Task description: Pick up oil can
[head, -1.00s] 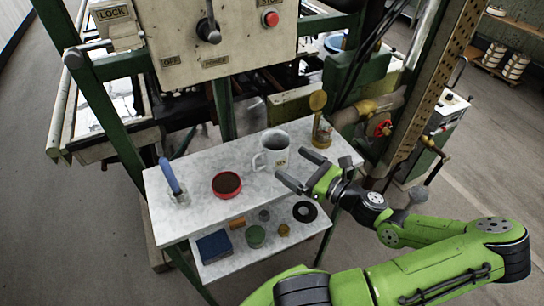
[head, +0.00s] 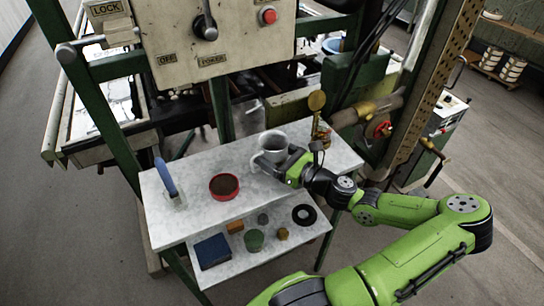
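A brass-coloured upright object with a round disc at its top (head: 317,101) stands at the back right of the pale tabletop (head: 205,150). It may be the oil can, but I cannot tell for sure. My gripper (head: 268,163) is at the mug's front, pointing left, and hides the mug's lower part. I cannot tell whether the fingers touch the mug, or whether they are open or shut.
A red round tin (head: 224,185) and a blue-handled tool in a holder (head: 167,181) stand left on the top. The lower shelf holds a blue box (head: 212,251), a green pot (head: 254,240), a black ring (head: 304,215) and small pieces. A control box (head: 215,40) hangs above.

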